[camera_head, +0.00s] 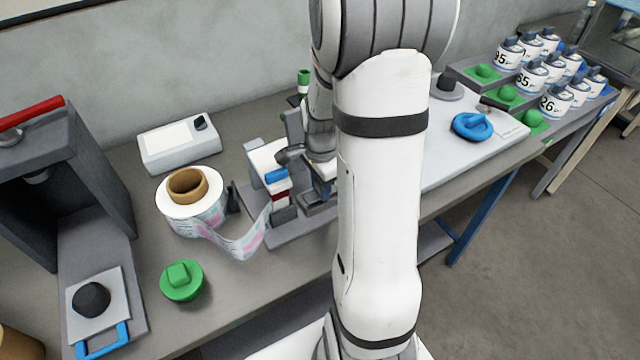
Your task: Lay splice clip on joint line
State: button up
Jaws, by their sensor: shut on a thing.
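My gripper (322,172) is low over the reel labeller (268,165), mostly hidden behind my own white arm. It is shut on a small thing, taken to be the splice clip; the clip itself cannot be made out. The labeller is a grey and white unit with a blue part (277,175) and a red part below it. A printed label web (235,240) runs from the label roll (188,205) to the labeller. The joint line is not visible; my arm covers that area.
A white box (178,143) stands behind the roll. A green knobbed disc (182,280) lies on the front bench. A grey press (60,190) with a red handle is at left.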

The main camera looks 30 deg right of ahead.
jog(key=shift+f, duration=0.25)
jog(key=o, duration=0.9)
jog(key=shift+r, duration=0.1)
jog(key=shift+o, duration=0.2)
